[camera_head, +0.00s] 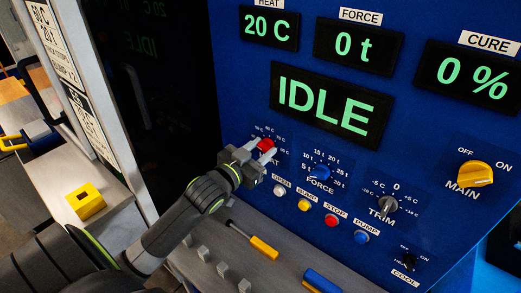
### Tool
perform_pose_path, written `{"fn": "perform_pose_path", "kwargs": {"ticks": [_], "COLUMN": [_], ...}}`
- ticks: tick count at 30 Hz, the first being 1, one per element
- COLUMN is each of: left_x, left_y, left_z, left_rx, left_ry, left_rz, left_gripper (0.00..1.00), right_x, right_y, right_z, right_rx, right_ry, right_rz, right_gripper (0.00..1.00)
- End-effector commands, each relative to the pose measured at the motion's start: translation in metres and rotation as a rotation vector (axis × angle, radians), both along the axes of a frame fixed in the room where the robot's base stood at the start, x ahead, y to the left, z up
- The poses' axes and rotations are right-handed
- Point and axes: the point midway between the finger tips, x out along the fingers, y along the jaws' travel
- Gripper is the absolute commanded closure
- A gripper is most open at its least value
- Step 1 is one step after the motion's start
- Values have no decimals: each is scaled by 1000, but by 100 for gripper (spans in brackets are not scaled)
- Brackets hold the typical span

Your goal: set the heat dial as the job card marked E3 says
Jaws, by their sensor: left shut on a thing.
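My left gripper (261,158) is shut on the red heat dial (265,145) at the left of the blue panel. The gripper hides much of the dial and part of its scale, so I cannot read its setting. The HEAT display (268,27) above reads 20 C. White printed cards (50,45) with black text stand at the upper left, cut by the frame edge. One shows 60 C; I cannot make out an E3 mark. My right gripper is out of view.
The panel also holds a blue FORCE dial (321,173), a TRIM dial (388,205), a yellow MAIN switch (475,174) and several push buttons close below the gripper. The IDLE display (331,105) is lit. A yellow-handled tool (263,247) lies on the ledge.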

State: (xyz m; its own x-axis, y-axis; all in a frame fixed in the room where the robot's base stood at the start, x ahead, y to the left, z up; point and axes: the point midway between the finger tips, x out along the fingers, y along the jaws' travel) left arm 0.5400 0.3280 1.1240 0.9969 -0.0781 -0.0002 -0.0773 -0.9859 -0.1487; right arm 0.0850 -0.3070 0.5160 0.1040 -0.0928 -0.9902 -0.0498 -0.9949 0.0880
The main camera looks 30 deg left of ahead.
Motion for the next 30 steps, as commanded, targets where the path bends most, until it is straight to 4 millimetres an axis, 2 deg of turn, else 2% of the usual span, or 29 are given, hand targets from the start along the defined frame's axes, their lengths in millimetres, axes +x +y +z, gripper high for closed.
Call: {"fn": "perform_pose_path", "kwargs": {"ticks": [30], "left_x": [0], "left_y": [-4], "left_z": [-4], "left_rx": [945], "left_ry": [-76], "left_rz": [-1], "left_gripper": [86], "right_x": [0], "right_y": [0], "right_z": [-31], "right_rx": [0], "right_ry": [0], "right_rz": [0], "right_gripper": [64]}}
